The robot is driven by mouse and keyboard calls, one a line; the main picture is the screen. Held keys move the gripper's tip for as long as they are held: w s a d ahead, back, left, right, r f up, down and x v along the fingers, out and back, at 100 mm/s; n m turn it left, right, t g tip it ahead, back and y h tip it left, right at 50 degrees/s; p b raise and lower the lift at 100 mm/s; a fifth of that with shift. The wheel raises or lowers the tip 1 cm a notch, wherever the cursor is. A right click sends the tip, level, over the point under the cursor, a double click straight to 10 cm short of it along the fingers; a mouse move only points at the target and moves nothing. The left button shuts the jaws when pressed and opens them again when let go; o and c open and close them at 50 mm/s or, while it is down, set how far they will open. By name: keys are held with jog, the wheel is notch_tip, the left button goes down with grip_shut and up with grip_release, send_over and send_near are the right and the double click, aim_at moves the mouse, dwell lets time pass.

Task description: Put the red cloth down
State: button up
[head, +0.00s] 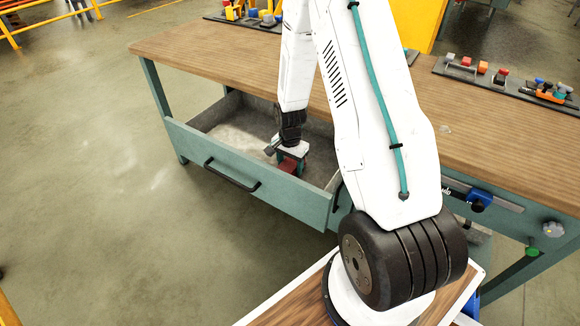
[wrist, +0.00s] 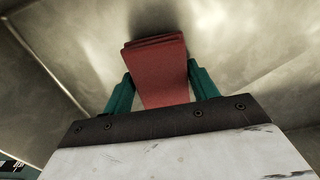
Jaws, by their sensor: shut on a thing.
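The red cloth (wrist: 158,68) is folded in layers and sits between the two teal fingers of my gripper (wrist: 158,92) in the wrist view. In the head view my gripper (head: 291,166) is inside the open drawer (head: 215,166) of the workbench, near its right end, and a bit of the red cloth (head: 287,164) shows at the fingers. My gripper is shut on the cloth. The grey drawer floor lies beneath it. I cannot tell whether the cloth touches the floor.
The drawer front has a dark handle (head: 232,174). The wooden bench top (head: 210,58) overhangs the drawer's back. Racks with small coloured parts (head: 500,78) stand on the bench. The drawer's left part looks empty.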

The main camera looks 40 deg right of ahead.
jog(key=shift+f, duration=0.45)
jog(key=shift+f, duration=0.15)
jog(key=o, duration=1)
